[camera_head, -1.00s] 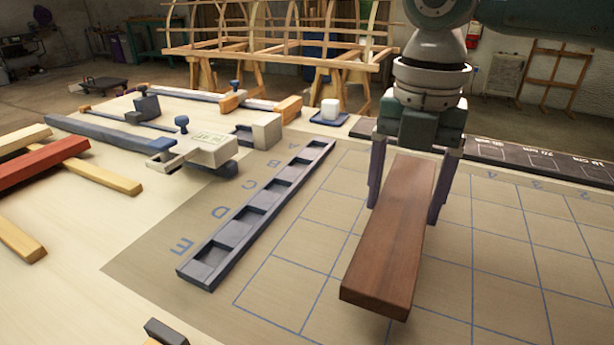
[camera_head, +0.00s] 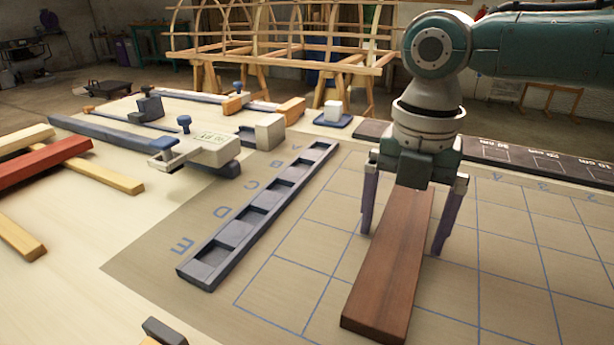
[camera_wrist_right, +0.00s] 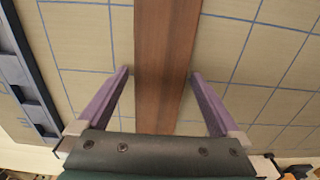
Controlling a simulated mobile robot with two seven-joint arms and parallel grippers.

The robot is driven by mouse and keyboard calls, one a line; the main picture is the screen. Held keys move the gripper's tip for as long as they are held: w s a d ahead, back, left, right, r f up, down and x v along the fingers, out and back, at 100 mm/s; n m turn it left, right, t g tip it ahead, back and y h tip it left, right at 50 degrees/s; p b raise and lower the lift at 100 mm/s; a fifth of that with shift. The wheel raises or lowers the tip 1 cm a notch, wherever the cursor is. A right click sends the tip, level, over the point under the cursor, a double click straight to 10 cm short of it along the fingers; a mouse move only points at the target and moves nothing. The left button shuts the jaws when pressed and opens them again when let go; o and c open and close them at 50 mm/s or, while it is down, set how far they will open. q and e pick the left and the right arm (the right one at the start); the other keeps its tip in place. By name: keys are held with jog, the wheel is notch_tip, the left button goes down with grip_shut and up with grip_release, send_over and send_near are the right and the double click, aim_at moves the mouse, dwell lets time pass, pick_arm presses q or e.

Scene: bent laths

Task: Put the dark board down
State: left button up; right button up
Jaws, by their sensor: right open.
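The dark board (camera_head: 388,270) is a long reddish-brown plank lying on the blue-lined grid mat (camera_head: 490,285), pointing from my right gripper towards the front. My right gripper (camera_head: 405,240) straddles the board near its far end, with its purple fingers apart on either side. In the right wrist view the board (camera_wrist_right: 166,60) runs between the two fingers of the gripper (camera_wrist_right: 160,80), with a visible gap on each side. The far end of the board is hidden beneath the gripper's body. My left gripper does not show.
A dark slotted rack (camera_head: 258,215), lettered A to E, lies left of the board. A clamp (camera_head: 205,150), a red lath (camera_head: 40,162) and pale laths (camera_head: 105,172) lie further left. A white block on a blue tray (camera_head: 333,118) stands behind. The grid right of the board is clear.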

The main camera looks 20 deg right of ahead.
aim_at(401, 231)
jog(key=shift+r, duration=0.1)
notch_tip(401, 231, up, 12)
jog(key=p, duration=0.2)
dwell(0.6)
